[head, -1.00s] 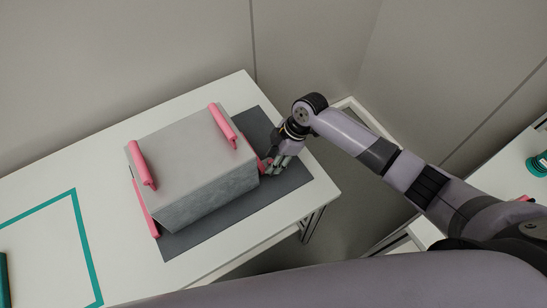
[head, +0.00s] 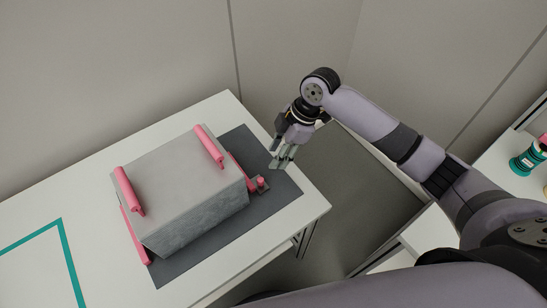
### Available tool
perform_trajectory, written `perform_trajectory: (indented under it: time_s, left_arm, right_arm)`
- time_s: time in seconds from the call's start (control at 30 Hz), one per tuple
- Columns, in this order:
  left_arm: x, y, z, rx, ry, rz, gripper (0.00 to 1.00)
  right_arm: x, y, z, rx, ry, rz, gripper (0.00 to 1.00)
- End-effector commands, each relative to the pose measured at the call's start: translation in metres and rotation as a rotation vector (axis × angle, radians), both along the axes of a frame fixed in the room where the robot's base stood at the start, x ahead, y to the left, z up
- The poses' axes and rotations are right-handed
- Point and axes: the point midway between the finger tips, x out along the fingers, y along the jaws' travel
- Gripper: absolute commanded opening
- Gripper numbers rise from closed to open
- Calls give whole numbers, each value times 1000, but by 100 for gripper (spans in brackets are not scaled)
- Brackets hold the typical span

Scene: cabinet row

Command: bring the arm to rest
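My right gripper (head: 283,158) is in the head view, just above and to the right of a grey box. Its fingers look parted, point down and left, and hold nothing. My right arm (head: 375,122) reaches in from the lower right. My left gripper is not in view.
The grey box (head: 178,172) with pink bars stands on a dark grey mat (head: 275,192) on a white table (head: 70,190). A teal outline (head: 70,262) marks the table's left part.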

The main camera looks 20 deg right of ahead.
Motion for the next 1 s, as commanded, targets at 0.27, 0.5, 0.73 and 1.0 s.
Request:
perform_trajectory:
  time_s: [0.27,0.5,0.73,1.0]
  left_arm:
    - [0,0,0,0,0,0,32]
    - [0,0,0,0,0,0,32]
    - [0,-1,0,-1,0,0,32]
    - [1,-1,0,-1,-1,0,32]
  right_arm:
    - [0,0,1,0,0,0,37]
    - [0,0,1,0,0,-1,37]
    - [-34,24,-23,16,13,-77,37]
    - [-113,40,-50,52,29,-510,37]
